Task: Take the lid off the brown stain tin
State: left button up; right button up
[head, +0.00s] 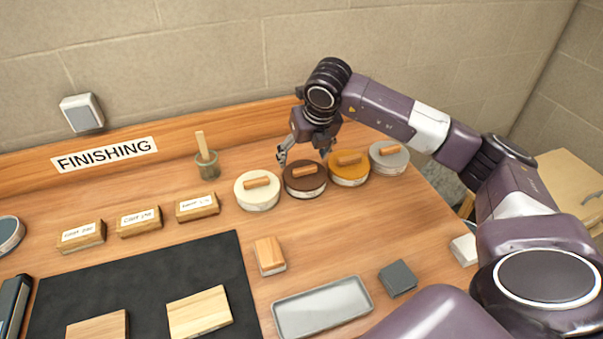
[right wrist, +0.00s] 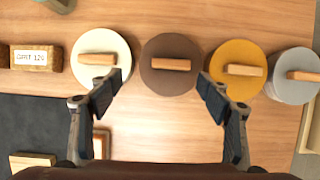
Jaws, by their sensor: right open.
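The brown stain tin (head: 304,190) stands in a row of round tins on the wooden bench, second from the left. Its dark brown lid (head: 305,177) is on it, with a light wooden bar handle (head: 304,171) on top. In the right wrist view the brown lid (right wrist: 170,82) lies ahead of the fingertips, its handle (right wrist: 170,64) crosswise and centred between them. My right gripper (head: 302,155) is open and empty, above and just behind the brown tin in the head view; it also shows in the right wrist view (right wrist: 158,88). My left gripper is not in view.
A cream-lidded tin (head: 257,197) stands close left of the brown one; an ochre-lidded tin (head: 348,177) and a grey-lidded tin (head: 389,164) stand to its right.

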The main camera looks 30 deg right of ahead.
aim_at(305, 168)
jog(key=shift+d+f, duration=0.2)
jog(key=shift+d, duration=0.45)
jog(key=shift+p+x, duration=0.65)
jog(key=shift+x, duration=0.25)
jog(key=x, duration=0.1)
jog(key=p+x, duration=0.2)
jog(key=x, duration=0.1)
jog(key=shift+d+f, duration=0.1)
jog(key=shift+d, duration=0.25)
jog(key=shift+w+f, duration=0.1)
jog(key=shift+f, duration=0.35)
jog(key=c, duration=1.2)
